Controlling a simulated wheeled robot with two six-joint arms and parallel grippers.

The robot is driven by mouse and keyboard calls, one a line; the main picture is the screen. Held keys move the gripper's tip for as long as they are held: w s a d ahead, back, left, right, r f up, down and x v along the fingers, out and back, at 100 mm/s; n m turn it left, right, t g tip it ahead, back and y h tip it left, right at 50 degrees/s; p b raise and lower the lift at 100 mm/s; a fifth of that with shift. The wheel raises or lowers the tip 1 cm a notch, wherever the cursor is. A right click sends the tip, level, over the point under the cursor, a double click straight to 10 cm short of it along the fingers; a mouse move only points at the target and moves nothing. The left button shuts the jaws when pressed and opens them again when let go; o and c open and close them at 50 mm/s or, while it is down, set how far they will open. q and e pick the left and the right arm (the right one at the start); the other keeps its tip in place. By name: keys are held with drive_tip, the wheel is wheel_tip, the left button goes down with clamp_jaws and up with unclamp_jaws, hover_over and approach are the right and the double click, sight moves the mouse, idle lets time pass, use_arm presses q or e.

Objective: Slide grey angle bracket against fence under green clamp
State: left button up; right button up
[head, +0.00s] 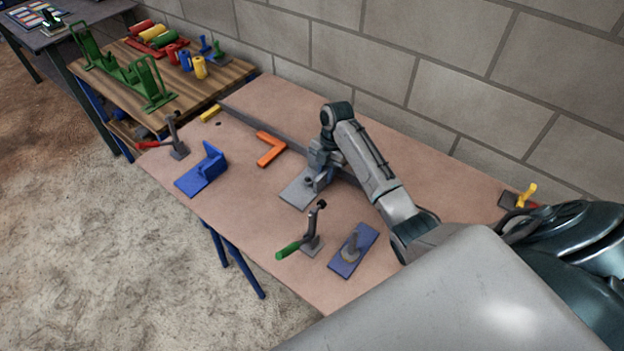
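The grey angle bracket (296,192) lies on the brown tabletop, its flat plate showing to the left of and below my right gripper (318,182). My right gripper points down at the bracket's right part and hides it; whether its fingers are closed on the bracket is unclear. The fence (262,125) is a long dark grey bar along the back of the table, partly hidden by my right arm. The green clamp (312,244), with its green handle (288,250) pointing left, stands nearer the front edge, apart from the bracket. My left gripper is out of view.
A blue angle bracket (203,172), a red-handled clamp (178,148), an orange square (270,149) and a yellow block (210,113) sit to the left. A blue plate with a grey knob (352,250) lies right of the green clamp. A block wall stands behind.

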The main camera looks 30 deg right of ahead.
clamp_jaws()
drive_tip(key=shift+s+d+r+p, duration=0.1)
drive_tip(key=shift+s+d+p, duration=0.05)
drive_tip(key=shift+s+p, duration=0.15)
drive_tip(key=shift+s+d+p, duration=0.4)
drive_tip(key=shift+s+p, duration=0.35)
drive_tip(key=shift+s, duration=0.2)
drive_tip(key=shift+s+d+p, duration=0.35)
drive_tip(key=shift+s+p, duration=0.4)
drive_tip(key=shift+s, duration=0.15)
drive_tip(key=shift+s+d+p, duration=0.4)
drive_tip(key=shift+s+p, duration=0.35)
drive_tip(key=shift+s, duration=0.2)
drive_tip(key=shift+s+d+p, duration=0.35)
drive_tip(key=shift+s+p, duration=0.2)
drive_tip(key=shift+s, duration=0.25)
drive_tip(key=shift+s+d+p, duration=0.3)
drive_tip(key=shift+s+p, duration=0.2)
drive_tip(key=shift+s, duration=0.35)
drive_tip(key=shift+s+d+p, duration=0.35)
drive_tip(key=shift+s+p, duration=0.2)
drive_tip(key=shift+s, duration=0.25)
drive_tip(key=shift+w+d, duration=0.1)
drive_tip(key=shift+d, duration=0.05)
drive_tip(key=shift+w+d+b, duration=0.3)
drive_tip(key=shift+d, duration=0.5)
